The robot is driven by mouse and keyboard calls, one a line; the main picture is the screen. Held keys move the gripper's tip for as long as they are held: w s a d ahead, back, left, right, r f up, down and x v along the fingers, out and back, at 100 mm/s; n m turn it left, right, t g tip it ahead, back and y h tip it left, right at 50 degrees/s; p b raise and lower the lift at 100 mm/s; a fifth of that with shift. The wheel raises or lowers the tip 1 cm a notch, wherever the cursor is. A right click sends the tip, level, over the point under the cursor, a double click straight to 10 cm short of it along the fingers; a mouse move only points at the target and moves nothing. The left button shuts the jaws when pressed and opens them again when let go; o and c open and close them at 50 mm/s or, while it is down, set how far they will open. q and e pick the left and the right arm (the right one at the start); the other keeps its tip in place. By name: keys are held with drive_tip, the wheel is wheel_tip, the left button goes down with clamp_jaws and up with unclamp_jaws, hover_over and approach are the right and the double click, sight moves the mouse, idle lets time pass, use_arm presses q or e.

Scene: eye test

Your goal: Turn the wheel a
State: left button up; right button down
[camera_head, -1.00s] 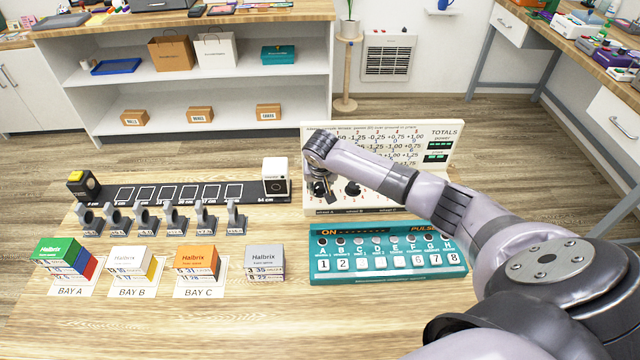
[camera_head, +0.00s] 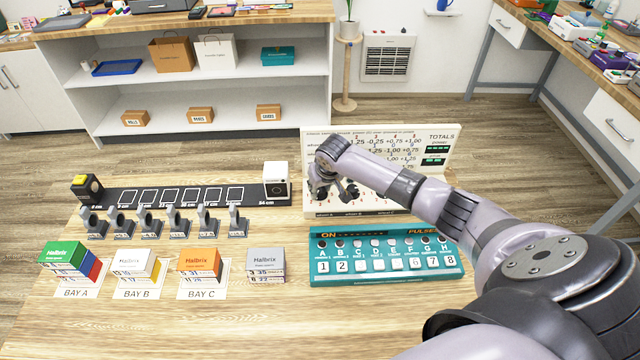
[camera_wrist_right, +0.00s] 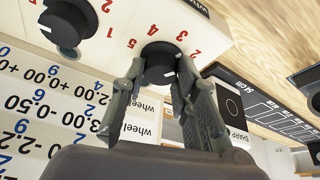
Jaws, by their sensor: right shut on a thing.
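Wheel a is a black round knob (camera_wrist_right: 160,62) with a white pointer mark, on the cream panel (camera_head: 388,212) at its left end. In the wrist view, my right gripper (camera_wrist_right: 162,78) has one finger on each side of this knob and is shut on it. Red numbers ring the knob. In the head view, my right gripper (camera_head: 323,192) is at the lower left of the panel and covers wheel a. A second black knob (camera_wrist_right: 68,22) is beside it in the wrist view. My left gripper is not in view.
A teal button box (camera_head: 385,268) stands in front of the panel. A white box (camera_head: 276,180) on the black measuring rail (camera_head: 120,196) is close to the panel's left side. Several small grey stands and coloured boxes are further left. The table's front is clear.

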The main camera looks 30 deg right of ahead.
drive_tip(key=n+y, duration=0.1)
drive_tip(key=n, duration=0.1)
drive_tip(key=shift+d+n, duration=0.15)
drive_tip(key=shift+n, duration=0.15)
drive_tip(key=shift+n+y, duration=0.5)
drive_tip(key=shift+n, duration=0.9)
drive_tip(key=c, duration=1.2)
unclamp_jaws()
drive_tip(key=shift+c, duration=0.2)
drive_tip(key=shift+r, duration=0.1)
drive_tip(key=v, duration=1.1)
drive_tip(key=shift+s+r, duration=0.3)
drive_tip(key=shift+r, duration=0.05)
